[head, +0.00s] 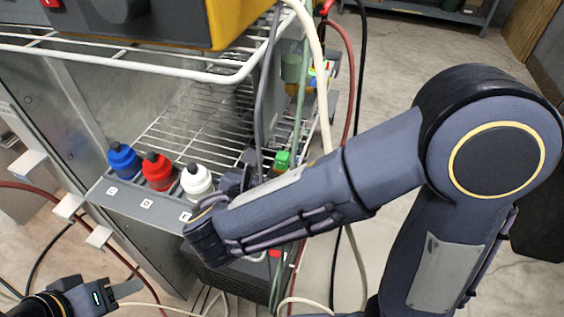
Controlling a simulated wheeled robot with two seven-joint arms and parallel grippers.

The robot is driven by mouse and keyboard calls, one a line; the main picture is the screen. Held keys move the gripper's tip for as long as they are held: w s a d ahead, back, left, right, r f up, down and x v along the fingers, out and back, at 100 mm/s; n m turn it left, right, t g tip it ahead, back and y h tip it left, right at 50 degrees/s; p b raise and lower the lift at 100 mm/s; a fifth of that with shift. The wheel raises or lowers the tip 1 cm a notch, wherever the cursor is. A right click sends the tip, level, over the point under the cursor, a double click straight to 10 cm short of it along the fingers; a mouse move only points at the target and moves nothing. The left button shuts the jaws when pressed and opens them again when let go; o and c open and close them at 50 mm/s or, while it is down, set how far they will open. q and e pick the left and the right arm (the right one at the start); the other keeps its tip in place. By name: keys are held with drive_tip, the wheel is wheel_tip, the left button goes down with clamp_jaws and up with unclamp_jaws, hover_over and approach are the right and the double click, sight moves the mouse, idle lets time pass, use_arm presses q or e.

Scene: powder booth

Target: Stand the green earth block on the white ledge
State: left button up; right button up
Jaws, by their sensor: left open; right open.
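A small green block (282,160), which looks like the earth block, is at the right side of the wire shelf, beside hanging hoses. My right gripper (245,168) is just left of it, open, mostly hidden behind my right forearm; I cannot tell whether they touch. Three small white ledges stick out at the left: an upper one (28,163), a middle one (68,206) and a lower one (98,237). No object shows on them. I cannot tell which is the task's ledge. My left gripper (125,289) is open and empty at the bottom left, below the ledges.
A blue bottle (123,161), a red bottle (157,171) and a white bottle (196,181) stand behind a grey labelled strip (130,202). A white wire shelf (190,68) overhangs them. Red and pale hoses hang at the right and cross the lower left.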

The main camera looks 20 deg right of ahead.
sight(280, 161)
drive_tip(key=shift+w+a+n+t, duration=0.25)
drive_tip(key=shift+a+n+t, duration=0.05)
drive_tip(key=shift+a, duration=0.05)
drive_tip(key=x, duration=0.6)
drive_tip(key=shift+s+d+f, duration=0.15)
drive_tip(key=shift+d+f, duration=0.15)
drive_tip(key=shift+f, duration=0.05)
drive_tip(key=shift+w+d+f, duration=0.2)
drive_tip(key=shift+w+d, duration=0.05)
drive_tip(key=shift+w, duration=0.2)
clamp_jaws()
